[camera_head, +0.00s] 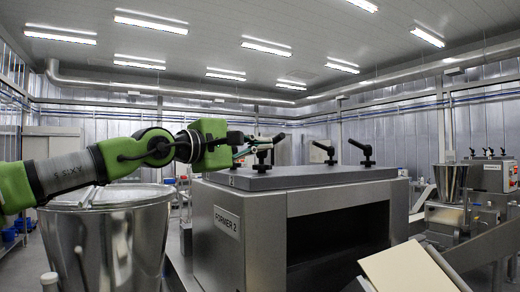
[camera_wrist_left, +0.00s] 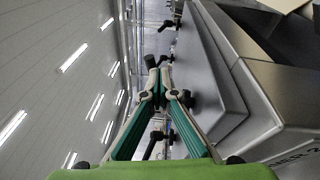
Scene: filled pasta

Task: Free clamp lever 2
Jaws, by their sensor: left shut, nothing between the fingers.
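Several black clamp levers stand on the grey top plate (camera_head: 300,178) of the machine labelled FORMER 2. One lever (camera_head: 263,158) is at the near left of the plate, right by my left gripper (camera_head: 250,148). Others are the tilted lever (camera_head: 326,151) and the lever (camera_head: 364,153) farther right. My left gripper is shut and empty above the plate's left end. In the left wrist view its fingertips (camera_wrist_left: 163,72) meet just below a black lever (camera_wrist_left: 150,61); contact is unclear. My right gripper is not in view.
The steel body (camera_head: 240,255) of the machine has a dark opening in front. A lidded steel drum (camera_head: 110,245) stands at left under my left arm. A tan panel (camera_head: 410,270) is at lower right.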

